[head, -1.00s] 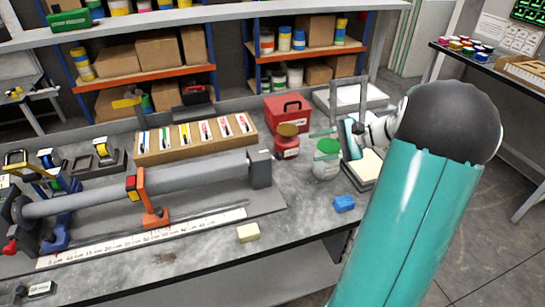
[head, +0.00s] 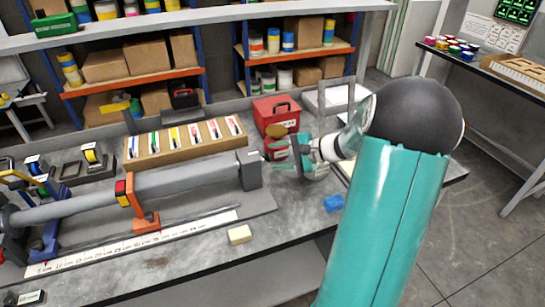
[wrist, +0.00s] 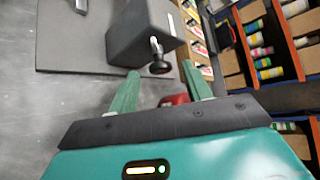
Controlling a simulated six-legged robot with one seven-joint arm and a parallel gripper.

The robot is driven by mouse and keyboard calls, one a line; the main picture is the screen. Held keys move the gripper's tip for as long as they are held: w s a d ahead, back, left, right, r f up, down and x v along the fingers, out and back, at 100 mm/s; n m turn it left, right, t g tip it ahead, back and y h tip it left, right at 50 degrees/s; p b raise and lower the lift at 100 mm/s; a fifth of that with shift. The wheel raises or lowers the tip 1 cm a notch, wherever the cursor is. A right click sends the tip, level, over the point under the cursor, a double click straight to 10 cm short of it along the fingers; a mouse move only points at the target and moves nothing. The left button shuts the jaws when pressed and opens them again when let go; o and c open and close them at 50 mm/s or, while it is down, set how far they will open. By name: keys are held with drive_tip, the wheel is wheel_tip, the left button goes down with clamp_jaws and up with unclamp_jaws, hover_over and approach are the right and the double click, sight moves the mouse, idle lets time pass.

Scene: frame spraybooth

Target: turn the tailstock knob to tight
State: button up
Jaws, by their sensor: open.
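The tailstock is the grey block (head: 249,170) at the right end of the long grey tube on the bench. In the wrist view the tailstock (wrist: 140,32) is at the top, with a dark round knob (wrist: 159,67) on a short stem sticking out of its near face. My gripper (wrist: 162,85) is open, its two green fingers on either side of the knob's line. The knob appears just beyond the fingertips, and I see no contact. In the head view my gripper (head: 279,161) is right of the tailstock, and the knob cannot be made out.
A blue block (head: 333,203) and a cream block (head: 239,235) lie near the bench's front edge. A wooden marker rack (head: 150,158) stands behind the tube.

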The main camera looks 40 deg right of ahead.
drive_tip(key=shift+x, duration=1.15)
drive_tip(key=shift+c, duration=0.2)
drive_tip(key=c, duration=0.9)
drive_tip(key=shift+g, duration=0.3)
drive_tip(key=m+g, duration=0.1)
drive_tip(key=g, duration=0.1)
drive_tip(key=m+g, duration=0.2)
drive_tip(key=g, duration=0.1)
drive_tip(key=w+m+g, duration=0.1)
drive_tip(key=g, duration=0.1)
drive_tip(key=shift+d+r+m+g+y, duration=0.15)
drive_tip(key=shift+r+m+g+y, duration=0.15)
drive_tip(key=shift+m+y, duration=0.1)
